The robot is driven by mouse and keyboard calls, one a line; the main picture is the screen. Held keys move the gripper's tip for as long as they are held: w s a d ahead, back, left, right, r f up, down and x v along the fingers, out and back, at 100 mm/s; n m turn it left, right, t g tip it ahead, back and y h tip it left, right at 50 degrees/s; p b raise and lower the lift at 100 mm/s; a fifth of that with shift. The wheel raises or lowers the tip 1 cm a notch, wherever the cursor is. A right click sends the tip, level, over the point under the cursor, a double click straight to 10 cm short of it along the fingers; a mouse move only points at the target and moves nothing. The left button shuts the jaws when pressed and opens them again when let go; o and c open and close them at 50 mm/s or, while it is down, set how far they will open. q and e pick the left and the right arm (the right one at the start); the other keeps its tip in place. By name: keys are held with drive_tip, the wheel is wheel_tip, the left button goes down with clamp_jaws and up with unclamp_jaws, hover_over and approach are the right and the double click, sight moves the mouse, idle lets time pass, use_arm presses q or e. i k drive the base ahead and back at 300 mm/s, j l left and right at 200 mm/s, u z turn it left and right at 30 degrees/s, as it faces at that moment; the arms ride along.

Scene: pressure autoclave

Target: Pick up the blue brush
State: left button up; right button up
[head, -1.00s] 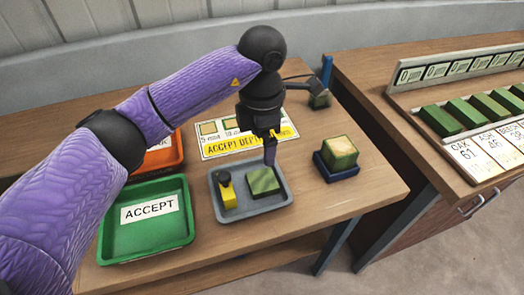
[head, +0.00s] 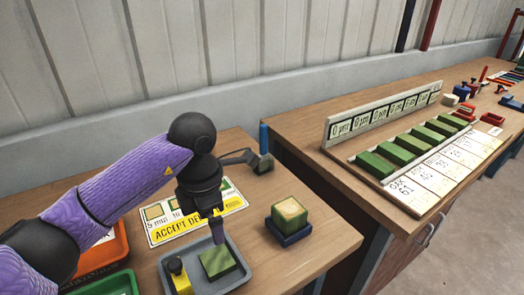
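I cannot make out a blue brush for certain. Small blue items stand at the far end of the right bench, a blue block (head: 461,91) and a blue piece (head: 509,102), too small to identify. My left gripper (head: 218,236) points down over the grey tray (head: 246,266), just above or at a green block (head: 217,262). Its fingers overlap in this view, so their opening does not show, and I cannot tell whether it touches the block. My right gripper is out of view.
A yellow block with a black knob (head: 179,277) is in the tray. A green block sits on a blue base (head: 289,238). A blue post (head: 263,137) stands at the table's back edge. The right bench holds a row of green blocks (head: 408,143) and a label rack (head: 383,116).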

sight(263, 165)
drive_tip(key=i+l+z, duration=0.25)
drive_tip(key=i, duration=0.2)
drive_tip(key=i+z, duration=0.2)
drive_tip(key=i, duration=0.2)
